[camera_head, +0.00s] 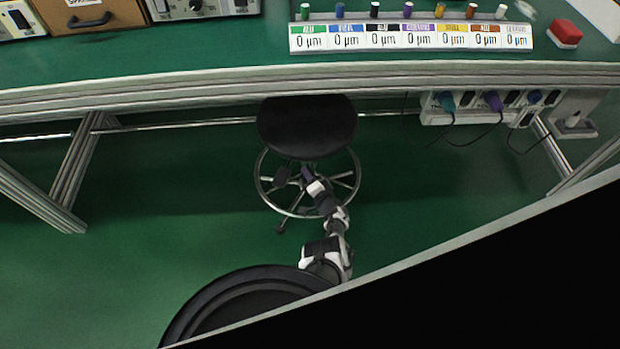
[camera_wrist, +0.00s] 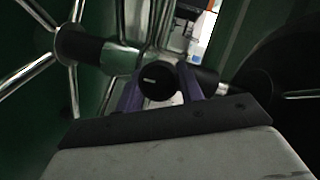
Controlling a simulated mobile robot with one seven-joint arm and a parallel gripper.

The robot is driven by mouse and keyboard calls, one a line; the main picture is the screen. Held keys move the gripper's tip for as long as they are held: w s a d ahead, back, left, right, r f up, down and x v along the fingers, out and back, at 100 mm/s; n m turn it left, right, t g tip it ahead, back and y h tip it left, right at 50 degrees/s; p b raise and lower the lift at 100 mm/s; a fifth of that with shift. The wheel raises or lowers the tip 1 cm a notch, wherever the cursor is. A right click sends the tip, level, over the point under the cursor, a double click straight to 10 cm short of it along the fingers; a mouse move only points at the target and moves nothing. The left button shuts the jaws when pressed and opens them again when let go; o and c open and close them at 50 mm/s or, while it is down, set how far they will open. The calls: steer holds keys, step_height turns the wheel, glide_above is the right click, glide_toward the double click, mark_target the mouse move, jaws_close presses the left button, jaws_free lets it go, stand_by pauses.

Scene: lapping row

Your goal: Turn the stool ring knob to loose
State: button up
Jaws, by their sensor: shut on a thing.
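The stool (camera_head: 305,127) has a round black seat and a chrome foot ring (camera_head: 352,190) and stands partly under the bench. The ring knob (camera_wrist: 158,82) is black and round with a small pale mark on its face. My gripper (camera_wrist: 160,92) has purple fingers, one on each side of the knob, and is shut on it. In the head view my gripper (camera_head: 307,173) reaches in below the seat, inside the foot ring's outline. The knob cannot be made out in the head view. The wrist view also shows chrome ring bars and a dark hub (camera_wrist: 72,45).
The green-topped bench (camera_head: 270,45) overhangs the stool's far side. Power sockets (camera_head: 490,103) with hanging cables are under it at the right. A bench leg (camera_head: 75,175) stands at the left. The green floor (camera_head: 170,190) left of the stool is clear.

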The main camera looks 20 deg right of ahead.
steer(key=shift+w+d+r, duration=0.1)
steer(key=shift+r, duration=0.05)
stand_by(0.4)
steer(key=o, duration=1)
steer(key=s+p, duration=0.2)
steer(key=s, duration=0.2)
steer(key=s+r+p, duration=0.1)
steer(key=s+p, duration=0.2)
steer(key=s, duration=0.1)
steer(key=s+d+r+p, duration=0.1)
steer(key=s+p, duration=0.2)
steer(key=s, duration=0.1)
steer(key=shift+s+r, duration=0.1)
steer(key=shift+s, duration=0.75)
